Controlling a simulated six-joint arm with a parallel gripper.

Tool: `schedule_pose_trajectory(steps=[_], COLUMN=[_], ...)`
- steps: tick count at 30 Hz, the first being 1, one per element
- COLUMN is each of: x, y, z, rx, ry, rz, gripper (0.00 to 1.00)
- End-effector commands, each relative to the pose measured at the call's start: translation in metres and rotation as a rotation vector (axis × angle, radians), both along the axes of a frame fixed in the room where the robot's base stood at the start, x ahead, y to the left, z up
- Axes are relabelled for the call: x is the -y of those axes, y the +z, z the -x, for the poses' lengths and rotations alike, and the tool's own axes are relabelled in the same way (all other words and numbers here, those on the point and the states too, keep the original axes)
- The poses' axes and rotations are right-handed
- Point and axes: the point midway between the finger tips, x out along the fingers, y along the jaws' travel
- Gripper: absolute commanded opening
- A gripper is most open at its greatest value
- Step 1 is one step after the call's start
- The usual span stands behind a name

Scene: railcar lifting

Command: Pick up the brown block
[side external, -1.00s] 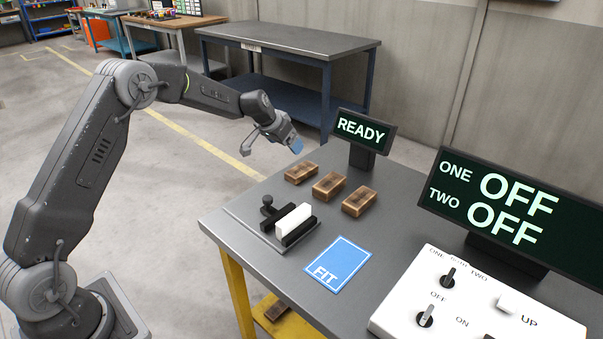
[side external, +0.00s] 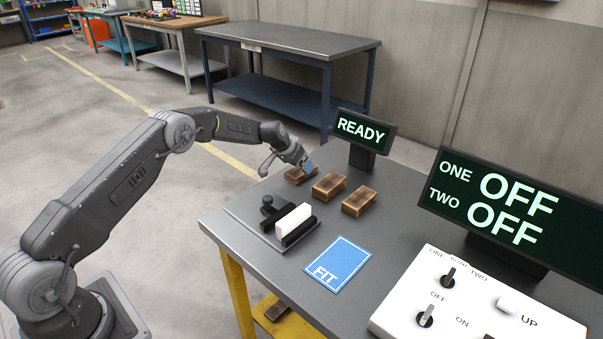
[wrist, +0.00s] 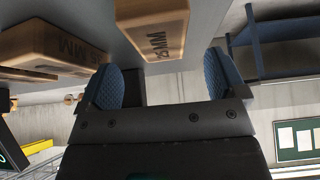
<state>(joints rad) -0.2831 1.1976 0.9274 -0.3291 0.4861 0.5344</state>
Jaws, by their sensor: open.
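Three brown blocks lie in a row on the grey table: a left one (side external: 297,176), a middle one (side external: 329,187) and a right one (side external: 359,202). My gripper (side external: 308,166) is low over the left block and partly covers it in the side view. In the wrist view my gripper (wrist: 162,82) is open, with blue textured pads apart and nothing held. A brown block marked "25 MM" (wrist: 153,28) lies just beyond the fingertips, in line with the gap. Another marked block (wrist: 65,38) is to its left. Contact with any block cannot be told.
A black fixture holding a white block (side external: 293,220) stands in front of the brown blocks. A blue FIT mat (side external: 338,265) lies flat beside it. The READY screen (side external: 361,130) stands behind the blocks. A white switch panel (side external: 460,300) and OFF display (side external: 510,205) fill the right.

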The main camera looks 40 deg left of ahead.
Motion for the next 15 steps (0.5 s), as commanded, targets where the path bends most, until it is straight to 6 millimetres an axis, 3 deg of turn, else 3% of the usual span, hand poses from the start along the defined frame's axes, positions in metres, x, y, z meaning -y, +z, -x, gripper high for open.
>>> schedule_pose_trajectory(steps=[3, 15], x=[0.0, 0.0], y=[-0.018, -0.033], z=[-0.007, -0.019], rx=[-0.001, 0.001], ry=[0.0, -0.001], rz=[0.001, 0.001], gripper=[0.9, 0.9])
